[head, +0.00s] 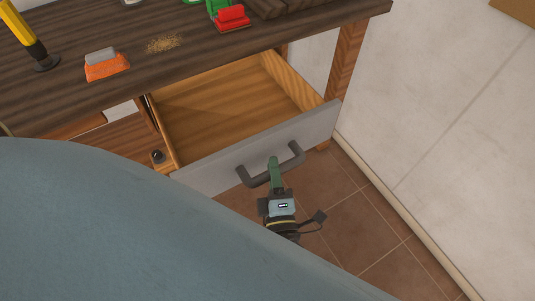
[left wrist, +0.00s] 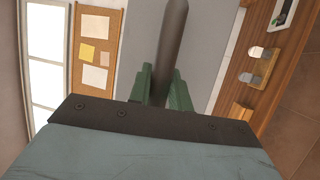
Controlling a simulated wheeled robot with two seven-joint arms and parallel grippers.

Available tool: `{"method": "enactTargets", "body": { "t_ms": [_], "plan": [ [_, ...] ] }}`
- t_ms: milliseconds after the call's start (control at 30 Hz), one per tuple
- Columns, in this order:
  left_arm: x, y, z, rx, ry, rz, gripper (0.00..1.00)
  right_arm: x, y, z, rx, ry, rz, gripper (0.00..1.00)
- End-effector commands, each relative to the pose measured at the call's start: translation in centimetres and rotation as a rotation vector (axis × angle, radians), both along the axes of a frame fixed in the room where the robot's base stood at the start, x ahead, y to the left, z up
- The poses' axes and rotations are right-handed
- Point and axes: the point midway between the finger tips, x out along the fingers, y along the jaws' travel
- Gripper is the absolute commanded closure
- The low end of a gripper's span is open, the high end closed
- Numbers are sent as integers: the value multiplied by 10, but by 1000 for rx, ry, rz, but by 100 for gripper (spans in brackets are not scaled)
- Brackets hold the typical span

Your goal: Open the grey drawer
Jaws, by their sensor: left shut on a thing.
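The grey drawer (head: 220,167) is pulled well out from under a dark wooden workbench in the head view. Its wooden inside shows and looks empty. Its dark grey bar handle (head: 296,153) is on the front face. My left gripper (head: 274,168) has green fingers and is shut on the handle, near its middle. In the left wrist view, the green fingers (left wrist: 164,88) close around the dark handle (left wrist: 172,40), with the grey drawer front (left wrist: 206,40) behind it. My right gripper is not in view.
The workbench top (head: 120,40) holds an orange brush (head: 107,67), a yellow-handled tool (head: 25,35), a red and green item (head: 232,17) and a patch of sawdust (head: 165,43). A pale wall (head: 430,110) stands right. Brown floor tiles (head: 365,220) are clear.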

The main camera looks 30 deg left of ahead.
Motion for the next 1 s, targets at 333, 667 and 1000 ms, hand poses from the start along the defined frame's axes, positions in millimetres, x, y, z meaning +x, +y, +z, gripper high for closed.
{"method": "enactTargets", "body": {
  "t_ms": [333, 667, 1000],
  "plan": [
    [-1, -1, 0, -1, 1, 0, 100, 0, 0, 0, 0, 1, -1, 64],
    [-1, -1, 0, -1, 1, -1, 59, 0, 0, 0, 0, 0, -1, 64],
    [-1, -1, 6, 0, 0, -1, 59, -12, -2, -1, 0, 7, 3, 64]
  ]
}}
